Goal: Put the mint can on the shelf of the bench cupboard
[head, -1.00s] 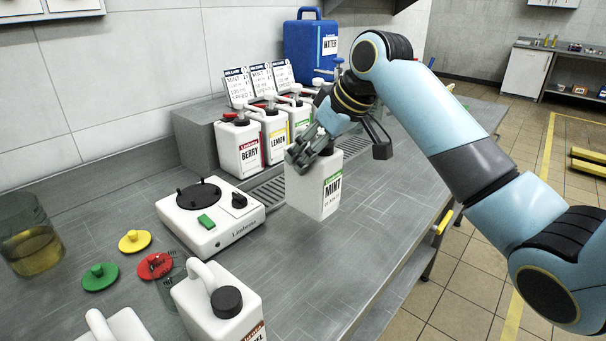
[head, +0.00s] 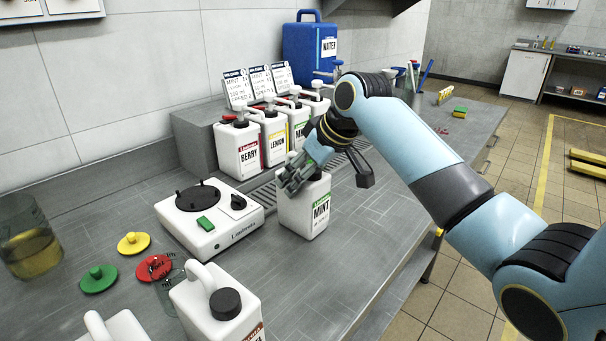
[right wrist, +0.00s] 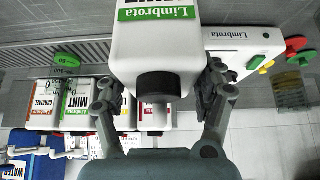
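The mint can (head: 296,214), a white can with a green-topped label, is upright over the grey bench, in front of the drain grate. My right gripper (head: 297,175) is at its top from behind. My left gripper is not in view.
A white mixer base (head: 213,226) stands left of the can. Pump dispensers for berry (head: 240,155), lemon (head: 274,140) and others line the back. Another white can (head: 222,310) is at the front. A beaker (head: 28,240) and coloured lids are left. The bench right of the can is clear.

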